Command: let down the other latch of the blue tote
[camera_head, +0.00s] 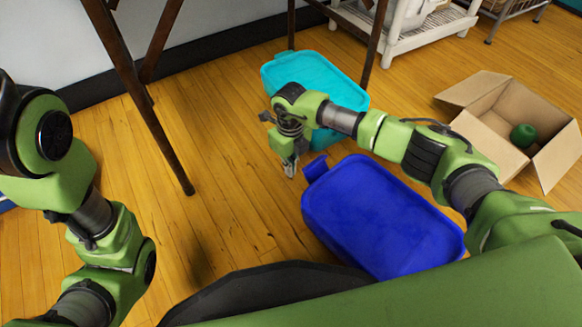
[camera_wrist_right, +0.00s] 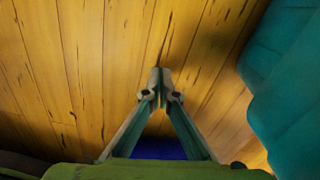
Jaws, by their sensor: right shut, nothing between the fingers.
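The blue tote (camera_head: 385,218) stands on the floor with its lid on, just in front of my body. A blue latch (camera_head: 315,167) sticks out from the rim at its far left end. The latch at the near end is not visible. My right gripper (camera_head: 290,170) is shut and empty, pointing down just left of that far latch, apart from it as far as I can tell. In the right wrist view its fingertips (camera_wrist_right: 160,76) meet over bare floor, and a strip of the blue tote (camera_wrist_right: 158,149) shows between the finger bases. My left gripper is out of view.
A teal tote (camera_head: 335,75) stands behind my right wrist, near dark table legs (camera_head: 160,125). An open cardboard box (camera_head: 485,100) with a green round thing (camera_head: 523,135) sits at the right. The wooden floor left of the blue tote is clear.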

